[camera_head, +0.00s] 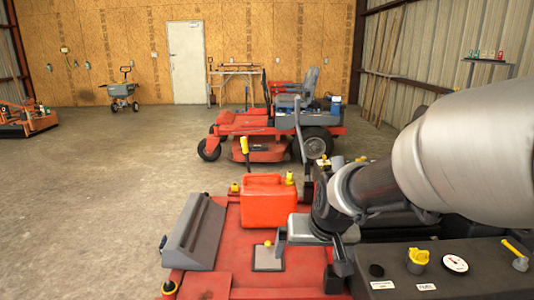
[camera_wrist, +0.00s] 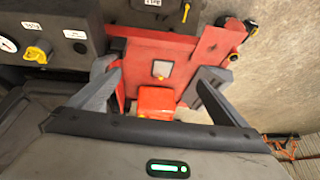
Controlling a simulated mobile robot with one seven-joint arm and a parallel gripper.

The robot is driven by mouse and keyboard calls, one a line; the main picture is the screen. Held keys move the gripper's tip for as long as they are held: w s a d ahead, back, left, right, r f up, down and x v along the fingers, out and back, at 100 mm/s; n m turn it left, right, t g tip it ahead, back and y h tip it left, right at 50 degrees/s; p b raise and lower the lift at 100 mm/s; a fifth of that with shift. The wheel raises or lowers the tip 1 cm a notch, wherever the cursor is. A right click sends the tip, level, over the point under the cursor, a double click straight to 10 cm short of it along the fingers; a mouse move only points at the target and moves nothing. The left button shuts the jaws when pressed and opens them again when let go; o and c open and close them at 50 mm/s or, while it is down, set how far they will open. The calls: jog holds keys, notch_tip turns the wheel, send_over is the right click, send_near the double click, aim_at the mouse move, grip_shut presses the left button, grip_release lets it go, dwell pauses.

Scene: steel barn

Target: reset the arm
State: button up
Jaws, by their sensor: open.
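My arm (camera_head: 455,150) reaches in from the right side of the head view. My gripper (camera_head: 310,262) hangs low over the red machine deck (camera_head: 225,245) in the foreground. In the wrist view my gripper (camera_wrist: 156,72) has its two grey fingers spread wide with nothing held between them. A red fuel can (camera_head: 267,205) with a yellow spout stands on the deck, just beyond and left of the gripper. The can (camera_wrist: 157,101) also shows in the wrist view, partly hidden by the gripper body.
A dark control panel (camera_head: 455,268) with a yellow knob (camera_head: 418,260) lies at the front right. A red riding mower (camera_head: 265,125) stands behind. A grey spreader (camera_head: 122,92) is by the back wall near a white door (camera_head: 187,62).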

jog(key=s+d+r+p, duration=0.1)
jog(key=s+d+r, duration=0.15)
jog(key=s, duration=0.35)
jog(key=s+d+r, duration=0.1)
jog(key=s+r, duration=0.3)
jog(key=s, duration=0.3)
jog(key=s+d+r+p, duration=0.1)
jog(key=s+r, duration=0.2)
jog(key=s, duration=0.3)
notch_tip(320, 180, up, 23)
jog(key=p, duration=2.2)
jog(key=shift+f+h, duration=0.2)
jog(key=shift+h, duration=0.2)
jog(key=shift+a, duration=0.1)
